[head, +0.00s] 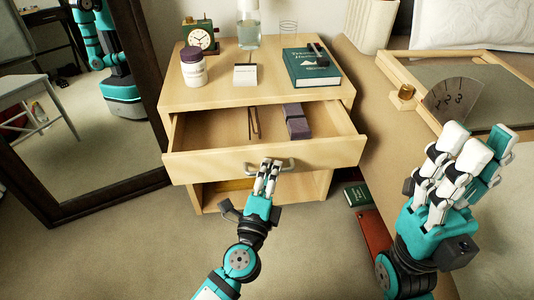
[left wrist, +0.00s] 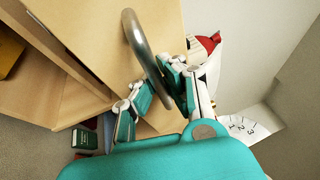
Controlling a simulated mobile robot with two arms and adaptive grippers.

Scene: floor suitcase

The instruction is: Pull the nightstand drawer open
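The wooden nightstand (head: 180,97) stands at the centre of the head view. Its drawer (head: 205,164) is pulled well out, with the inside visible from above. A curved metal handle (head: 287,165) is on the drawer front; it also shows in the left wrist view (left wrist: 141,42). My left gripper (head: 268,172) is at the handle, its fingers on both sides of the bar in the left wrist view (left wrist: 160,88). The exact finger contact is partly hidden. My right gripper (head: 466,152) is raised at the right, fingers apart and empty, away from the nightstand.
A clock (head: 201,40), a jar (head: 193,72), a small card (head: 245,75), a glass bottle (head: 248,25) and a green book (head: 311,70) are on the nightstand top. A purple-grey box (head: 296,122) lies in the drawer. A mirror frame (head: 125,100) stands close on the left. Carpet in front is clear.

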